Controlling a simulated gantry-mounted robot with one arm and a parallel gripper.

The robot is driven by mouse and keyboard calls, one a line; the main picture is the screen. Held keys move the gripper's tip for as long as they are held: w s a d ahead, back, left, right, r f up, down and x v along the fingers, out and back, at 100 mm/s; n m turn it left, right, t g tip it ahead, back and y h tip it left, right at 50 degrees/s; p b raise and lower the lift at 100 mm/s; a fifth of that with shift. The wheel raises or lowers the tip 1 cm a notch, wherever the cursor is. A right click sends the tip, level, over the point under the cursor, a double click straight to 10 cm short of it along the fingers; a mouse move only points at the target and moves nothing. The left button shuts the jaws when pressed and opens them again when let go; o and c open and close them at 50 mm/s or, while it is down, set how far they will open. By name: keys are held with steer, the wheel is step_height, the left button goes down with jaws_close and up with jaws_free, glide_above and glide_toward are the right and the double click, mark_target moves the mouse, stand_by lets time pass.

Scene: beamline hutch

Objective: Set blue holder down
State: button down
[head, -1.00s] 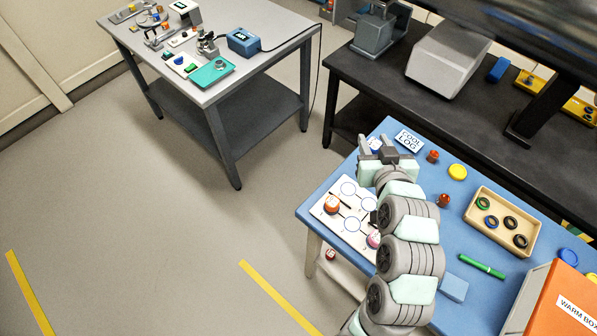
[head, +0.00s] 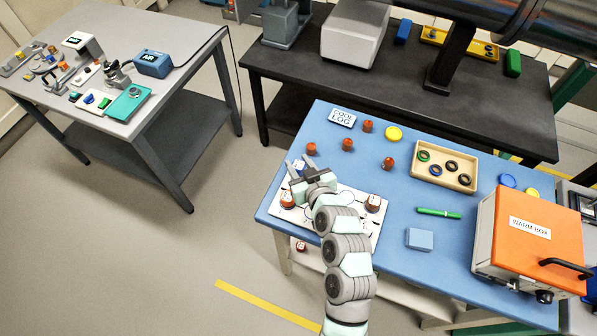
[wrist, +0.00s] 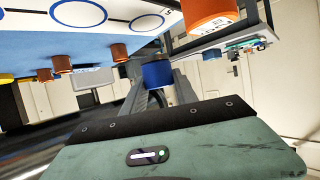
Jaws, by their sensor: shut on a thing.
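My gripper (head: 298,165) is shut on the blue holder (wrist: 157,75), which shows between the fingers in the wrist view with a white band at one end. In the head view the gripper is near the far left corner of the white card (head: 347,228) marked with blue circles. The arm hides part of the card. Whether the holder touches a surface cannot be told. Orange-red holders stand at the card's left (head: 287,200) and right (head: 373,204). In the wrist view one orange holder (wrist: 210,14) is close by at the upper right.
On the blue table (head: 420,278), several orange-red holders, one of them here (head: 347,145), stand beyond the card near a COOL LOG sign (head: 342,117). A tan tray (head: 443,179) holds rings.

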mark_target(299, 173)
steer(key=shift+f, duration=2.05)
steer(key=shift+f, duration=0.1)
steer(key=shift+f+b, duration=0.1)
steer(key=shift+b, duration=0.35)
steer(key=c, duration=1)
jaws_free()
steer(key=shift+o, duration=0.2)
